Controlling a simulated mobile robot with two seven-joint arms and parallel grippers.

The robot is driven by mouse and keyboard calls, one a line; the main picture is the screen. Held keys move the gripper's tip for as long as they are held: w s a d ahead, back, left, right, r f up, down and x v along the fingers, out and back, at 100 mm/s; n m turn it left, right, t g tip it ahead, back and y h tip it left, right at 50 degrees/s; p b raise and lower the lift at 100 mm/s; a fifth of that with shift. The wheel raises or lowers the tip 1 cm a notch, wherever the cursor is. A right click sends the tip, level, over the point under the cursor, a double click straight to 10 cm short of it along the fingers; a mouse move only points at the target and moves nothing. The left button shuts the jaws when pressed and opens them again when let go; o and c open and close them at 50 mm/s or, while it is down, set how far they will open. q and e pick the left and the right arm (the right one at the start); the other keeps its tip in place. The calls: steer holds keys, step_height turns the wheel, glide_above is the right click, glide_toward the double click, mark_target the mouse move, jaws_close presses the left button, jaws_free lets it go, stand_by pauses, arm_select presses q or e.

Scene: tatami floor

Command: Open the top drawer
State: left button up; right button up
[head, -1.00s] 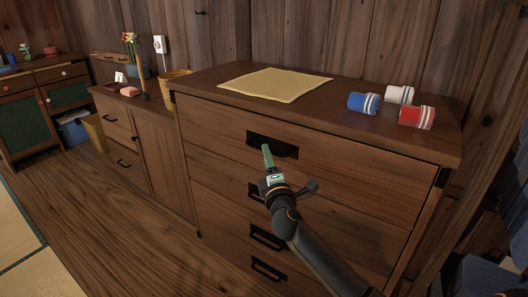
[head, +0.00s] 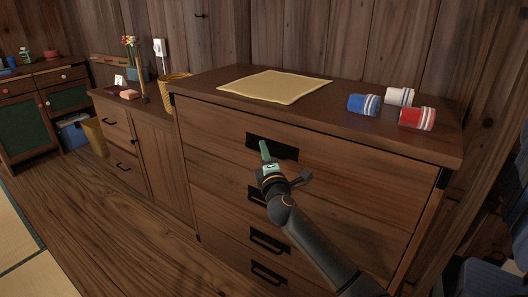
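The wooden chest (head: 340,187) stands in front of me with its drawers shut. Its top drawer (head: 350,160) has a black recessed handle (head: 284,151) near the middle of its front. My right gripper (head: 265,152) is at the left part of this handle, its green fingertip overlapping the handle in the picture. I cannot tell whether it touches the handle, or how far apart the fingers are. Lower black handles (head: 268,240) show beneath, one partly hidden by my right arm. My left gripper is not in view.
A lower cabinet (head: 140,145) adjoins on the left. The wooden floor before the chest is clear at left.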

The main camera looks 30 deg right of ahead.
jaws_close()
stand_by(0.8)
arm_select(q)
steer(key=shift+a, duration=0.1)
arm_select(e)
steer(key=shift+a, duration=0.15)
